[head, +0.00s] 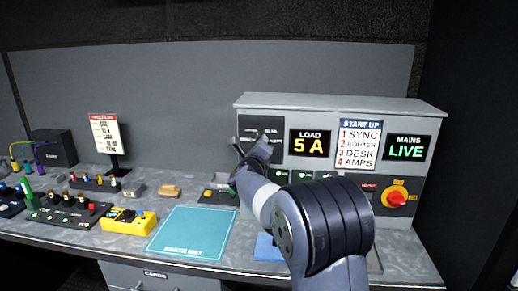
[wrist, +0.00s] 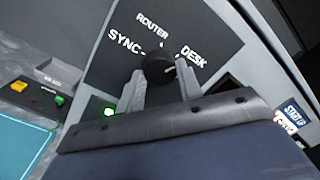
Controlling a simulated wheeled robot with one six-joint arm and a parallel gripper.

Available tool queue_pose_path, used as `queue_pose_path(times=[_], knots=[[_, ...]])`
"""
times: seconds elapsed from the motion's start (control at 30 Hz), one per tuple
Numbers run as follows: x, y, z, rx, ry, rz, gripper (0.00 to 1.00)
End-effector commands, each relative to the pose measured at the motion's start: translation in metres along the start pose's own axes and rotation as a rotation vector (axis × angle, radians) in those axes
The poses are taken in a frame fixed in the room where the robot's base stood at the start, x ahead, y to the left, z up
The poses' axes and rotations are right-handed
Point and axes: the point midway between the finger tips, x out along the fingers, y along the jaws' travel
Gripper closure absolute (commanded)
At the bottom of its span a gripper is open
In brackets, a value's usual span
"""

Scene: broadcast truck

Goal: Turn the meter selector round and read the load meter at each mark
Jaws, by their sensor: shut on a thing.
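The meter selector (wrist: 158,66) is a dark round knob on a black panel, with SYNC at its left, ROUTER above and DESK at its right. A small pale mark shows on the knob's right side, towards DESK; its exact setting is hard to tell. My gripper (wrist: 161,78) is shut on the knob, one grey finger on each side. In the head view my gripper (head: 258,150) reaches the panel's left part and hides the knob. The load meter (head: 310,143) reads 5 A in yellow.
The START UP card (head: 360,145) lists SYNC, ROUTER, DESK, AMPS. The mains display (head: 407,148) reads LIVE, above a red rotary switch (head: 397,199) on yellow. A teal mat (head: 188,233) lies bare on the desk. A yellow box (head: 128,220) and control panels stand left.

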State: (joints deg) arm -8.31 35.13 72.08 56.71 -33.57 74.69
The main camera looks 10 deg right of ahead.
Motion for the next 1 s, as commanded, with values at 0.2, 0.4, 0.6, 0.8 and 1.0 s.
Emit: queue_pose_path(times=[0.2, 0.4, 0.6, 0.8, 1.0], knots=[[0.0000, -0.0014, 0.0013, -0.206, -0.012, 0.001, 0.88], [0.0000, -0.0017, 0.0012, -0.397, -0.021, 0.002, 0.88], [0.0001, -0.0021, 0.0012, -0.586, -0.030, 0.004, 0.88], [0.0002, -0.0025, 0.0011, -0.776, -0.038, 0.006, 0.88], [0.0002, -0.0026, 0.0008, -0.967, -0.047, 0.009, 0.88]])
